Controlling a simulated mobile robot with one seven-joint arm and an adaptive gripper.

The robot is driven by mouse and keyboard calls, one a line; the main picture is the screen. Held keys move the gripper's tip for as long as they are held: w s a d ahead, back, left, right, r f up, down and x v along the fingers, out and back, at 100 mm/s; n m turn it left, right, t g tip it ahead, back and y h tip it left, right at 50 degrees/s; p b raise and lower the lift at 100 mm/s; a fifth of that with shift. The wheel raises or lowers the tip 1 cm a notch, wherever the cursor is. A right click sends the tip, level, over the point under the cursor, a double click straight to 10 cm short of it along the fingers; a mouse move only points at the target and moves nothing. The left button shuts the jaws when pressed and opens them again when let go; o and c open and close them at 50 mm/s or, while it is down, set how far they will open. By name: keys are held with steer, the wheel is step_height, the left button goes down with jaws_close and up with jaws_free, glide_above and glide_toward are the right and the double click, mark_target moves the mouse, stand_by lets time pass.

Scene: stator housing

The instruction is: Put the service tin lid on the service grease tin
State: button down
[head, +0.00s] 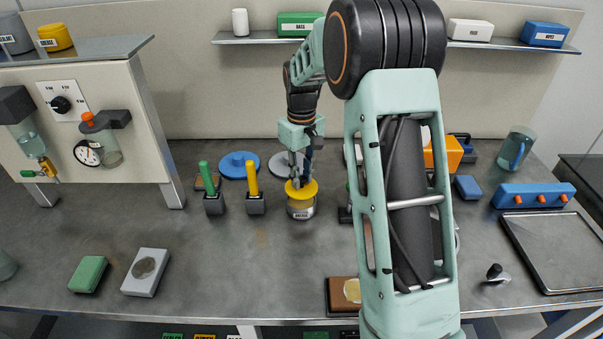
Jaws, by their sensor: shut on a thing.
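The service tin lid (301,193) is a yellow disc with a raised middle. My gripper (299,181) points down and is shut on the lid from above. The service grease tin (301,210) is a short grey-metal tin with a pale label, upright on the bench directly under the lid. The lid looks level and lined up over the tin's mouth. I cannot tell from this view whether it touches the rim or is slightly above it. The tin's opening is hidden by the lid.
Green-handled (206,187) and yellow-handled tools (253,188) stand in dark holders left of the tin. A blue disc (238,164) and a grey disc (285,164) lie behind. My arm hides the bench to the right. The bench in front of the tin is clear.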

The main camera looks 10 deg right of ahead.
steer(key=shift+f+b, duration=0.55)
steer(key=shift+f, duration=0.6)
steer(key=shift+f+b, duration=0.55)
steer(key=shift+f, duration=0.4)
steer(key=c, duration=1.7)
jaws_free()
steer(key=shift+o, duration=0.2)
steer(key=shift+r, duration=0.15)
step_height(320, 180, up, 12)
steer(key=shift+f, duration=0.1)
